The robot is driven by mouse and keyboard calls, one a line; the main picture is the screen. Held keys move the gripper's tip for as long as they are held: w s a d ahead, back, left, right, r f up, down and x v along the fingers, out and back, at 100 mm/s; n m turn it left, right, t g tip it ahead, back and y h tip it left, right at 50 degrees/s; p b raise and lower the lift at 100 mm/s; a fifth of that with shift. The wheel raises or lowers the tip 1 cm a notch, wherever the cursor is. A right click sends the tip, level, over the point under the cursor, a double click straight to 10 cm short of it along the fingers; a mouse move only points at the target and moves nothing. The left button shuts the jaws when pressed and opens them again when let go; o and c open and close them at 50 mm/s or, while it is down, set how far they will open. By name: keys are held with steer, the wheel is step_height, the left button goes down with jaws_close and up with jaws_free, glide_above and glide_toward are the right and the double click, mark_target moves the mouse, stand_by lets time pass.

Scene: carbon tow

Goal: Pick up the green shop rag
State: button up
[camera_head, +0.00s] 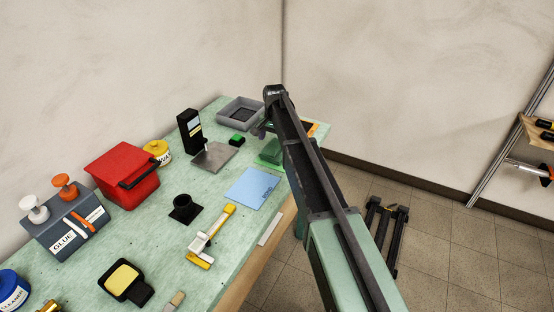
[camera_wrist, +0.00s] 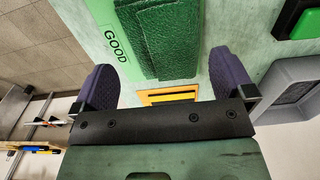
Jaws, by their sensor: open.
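The green shop rag (camera_wrist: 168,38) is a folded, textured dark green cloth lying on the pale green bench beside a label reading GOOD (camera_wrist: 114,42). In the head view the rag (camera_head: 270,153) shows at the bench's far right part, partly hidden by my arm. My gripper (camera_wrist: 161,64) is open, its two dark padded fingers wide apart and empty. In the wrist view the rag lies ahead of and between the fingers. In the head view my gripper (camera_head: 262,130) is small and partly hidden near the rag, so its height above the bench is hard to tell.
A yellow-orange framed item (camera_wrist: 168,95) lies near the rag. A grey tray (camera_head: 226,115) and a small green-topped black block (camera_head: 237,140) stand to the left. A metal plate with a black upright box (camera_head: 189,130) and a blue sheet (camera_head: 252,188) are nearer. Floor lies right of the bench.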

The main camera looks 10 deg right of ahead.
mark_target(275, 149)
step_height(275, 149, down, 6)
steer(key=b, duration=0.5)
steer(key=shift+d+f, duration=0.1)
steer(key=shift+r, duration=0.3)
steer(key=c, duration=0.7)
steer(key=shift+o, duration=0.2)
